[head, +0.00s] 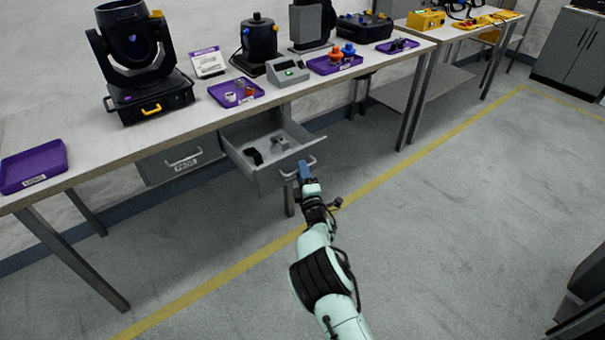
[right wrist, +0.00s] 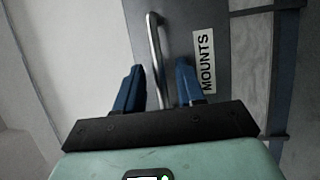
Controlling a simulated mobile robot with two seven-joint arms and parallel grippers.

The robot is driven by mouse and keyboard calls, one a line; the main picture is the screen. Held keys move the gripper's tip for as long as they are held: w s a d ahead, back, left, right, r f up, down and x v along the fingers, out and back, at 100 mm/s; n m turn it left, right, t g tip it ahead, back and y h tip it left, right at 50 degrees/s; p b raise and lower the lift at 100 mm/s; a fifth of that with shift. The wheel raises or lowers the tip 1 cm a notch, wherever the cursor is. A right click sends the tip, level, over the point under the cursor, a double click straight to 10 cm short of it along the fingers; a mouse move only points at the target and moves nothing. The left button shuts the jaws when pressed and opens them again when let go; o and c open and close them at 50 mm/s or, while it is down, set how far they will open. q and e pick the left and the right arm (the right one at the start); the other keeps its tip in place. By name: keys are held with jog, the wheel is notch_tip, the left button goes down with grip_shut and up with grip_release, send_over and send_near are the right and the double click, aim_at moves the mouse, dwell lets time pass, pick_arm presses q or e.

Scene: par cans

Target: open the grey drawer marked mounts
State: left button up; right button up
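The grey mounts drawer (head: 270,178) under the bench is pulled out, and its inside shows in the head view. A dark item (head: 254,156) and some grey pieces (head: 280,143) lie in it. Its front carries a white MOUNTS label (right wrist: 203,62) and a metal bar handle (right wrist: 155,50), seen in the right wrist view. My right gripper (head: 304,172) is at the drawer front. Its blue fingers (right wrist: 159,88) stand apart on either side of the handle, with a gap showing on both sides. My left gripper is out of view.
A second grey drawer (head: 181,162) to the left is shut. The bench top (head: 190,122) above holds a stage light (head: 140,60), purple trays (head: 236,91) and a grey device (head: 287,71). The floor (head: 440,220) in front is clear, with a yellow line.

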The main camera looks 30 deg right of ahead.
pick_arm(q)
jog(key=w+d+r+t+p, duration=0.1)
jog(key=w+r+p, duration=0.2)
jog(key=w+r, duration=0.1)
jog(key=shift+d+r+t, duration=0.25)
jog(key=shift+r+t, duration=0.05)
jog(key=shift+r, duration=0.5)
pick_arm(e)
jog(key=v, duration=1.3)
jog(key=shift+s, duration=0.15)
jog(key=shift+a, duration=0.1)
